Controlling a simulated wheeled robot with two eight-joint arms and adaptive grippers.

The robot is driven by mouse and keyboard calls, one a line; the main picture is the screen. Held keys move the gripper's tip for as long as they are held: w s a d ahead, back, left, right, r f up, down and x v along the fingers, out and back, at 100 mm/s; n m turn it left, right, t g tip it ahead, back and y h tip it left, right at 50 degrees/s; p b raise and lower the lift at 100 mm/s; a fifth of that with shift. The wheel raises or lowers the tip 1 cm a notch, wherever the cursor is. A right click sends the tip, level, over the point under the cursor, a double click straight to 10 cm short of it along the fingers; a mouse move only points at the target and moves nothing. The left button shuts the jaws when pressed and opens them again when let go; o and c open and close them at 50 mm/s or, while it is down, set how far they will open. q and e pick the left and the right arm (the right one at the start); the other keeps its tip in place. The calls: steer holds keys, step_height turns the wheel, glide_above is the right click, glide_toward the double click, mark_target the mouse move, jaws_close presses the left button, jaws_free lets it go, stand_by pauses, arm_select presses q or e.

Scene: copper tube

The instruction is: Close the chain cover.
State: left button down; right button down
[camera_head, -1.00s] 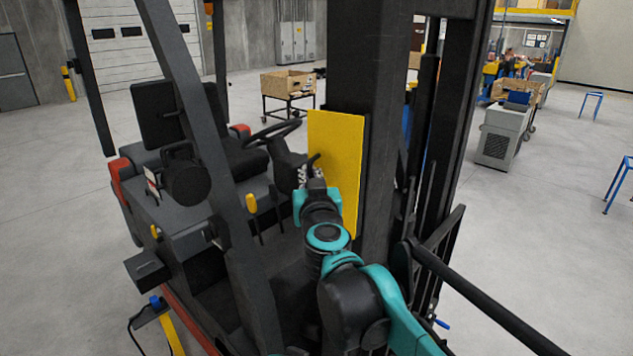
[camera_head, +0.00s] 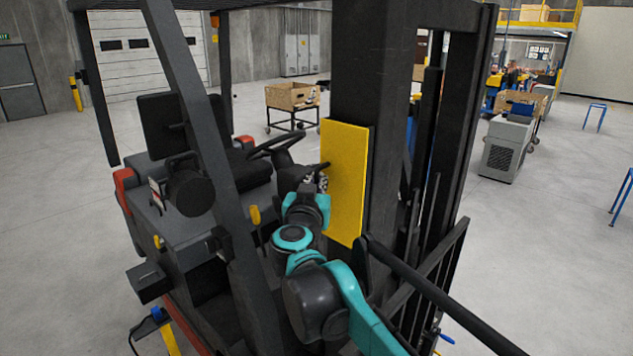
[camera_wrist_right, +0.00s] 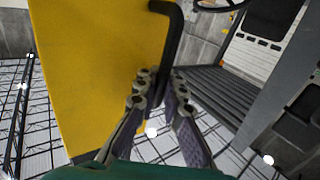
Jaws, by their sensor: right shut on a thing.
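The chain cover is a flat yellow panel (camera_head: 345,185) on the left side of the forklift's dark mast (camera_head: 370,75). In the right wrist view the yellow panel (camera_wrist_right: 95,70) fills the left part, with a black bar handle (camera_wrist_right: 174,40) along its right edge. My right gripper (camera_head: 318,180) is at the panel's left edge in the head view. Its fingers (camera_wrist_right: 160,88) are closed around the lower part of the handle in the wrist view. Whether the panel lies flush on the mast cannot be told. My left gripper is not in view.
A slanted black post (camera_head: 195,120) of the forklift stands left of my right arm. The seat and steering wheel (camera_head: 275,145) are behind the gripper. A black bar (camera_head: 440,297) runs close to the right of my arm. Open floor lies right of the mast.

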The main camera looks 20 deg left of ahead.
steer(key=c, duration=1.6)
jaws_free()
steer(key=shift+s, duration=0.1)
steer(key=v, duration=1.2)
